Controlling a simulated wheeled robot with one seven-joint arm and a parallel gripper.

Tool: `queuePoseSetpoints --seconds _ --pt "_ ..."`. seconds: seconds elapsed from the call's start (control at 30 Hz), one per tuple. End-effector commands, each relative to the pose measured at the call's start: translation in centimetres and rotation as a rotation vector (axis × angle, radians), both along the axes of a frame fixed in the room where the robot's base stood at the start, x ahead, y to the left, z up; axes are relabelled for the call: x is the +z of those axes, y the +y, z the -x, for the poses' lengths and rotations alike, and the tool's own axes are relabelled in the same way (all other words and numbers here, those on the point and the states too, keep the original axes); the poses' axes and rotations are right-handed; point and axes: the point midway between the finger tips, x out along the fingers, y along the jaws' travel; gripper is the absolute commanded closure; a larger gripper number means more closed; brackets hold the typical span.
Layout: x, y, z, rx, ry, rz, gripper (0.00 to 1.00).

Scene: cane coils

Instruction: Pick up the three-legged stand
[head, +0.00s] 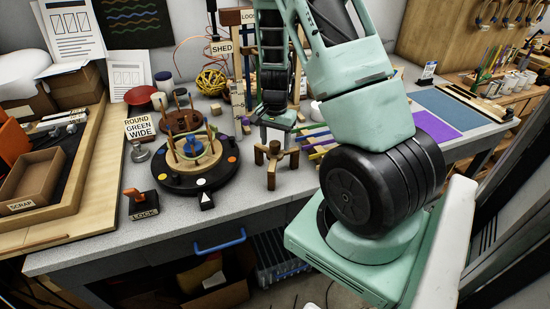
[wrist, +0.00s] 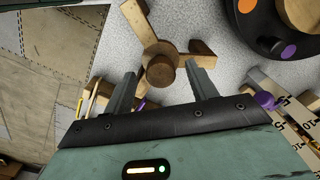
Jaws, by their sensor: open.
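The three-legged stand (head: 276,163) is brown wood with a round central post and splayed legs. It stands upright on the grey worktop, right of the black round turntable. In the wrist view the stand (wrist: 161,70) is at top centre, its post in line with the gap between the fingers. My gripper (wrist: 162,80) is open and empty, one finger on each side of that line. I see no clear contact with the stand. In the head view my gripper (head: 277,124) is just behind the stand, and its fingertips are hard to make out there.
The black turntable (head: 170,183) with wooden pegs is close to the left of the stand. Coloured sticks (head: 318,140) lie to its right. A "LOCK" block (head: 142,205) is near the front edge. A wooden tray (head: 70,185) fills the left side. Bare worktop lies before the stand.

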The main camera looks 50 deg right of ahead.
Motion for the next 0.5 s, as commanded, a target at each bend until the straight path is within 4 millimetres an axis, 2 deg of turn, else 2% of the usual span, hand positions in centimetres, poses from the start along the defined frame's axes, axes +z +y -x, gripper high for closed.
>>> queuePoseSetpoints --seconds 0.13,0.37,0.4,0.5 --pt "-1.33 0.01 -0.03 0.000 -0.001 -0.001 0.43" --pt "-1.51 0.04 -0.08 0.001 -0.002 0.000 0.43" --pt "-1.51 0.04 -0.09 0.001 -0.002 0.000 0.48" --pt "-1.50 0.04 -0.09 0.001 -0.002 0.000 0.76"
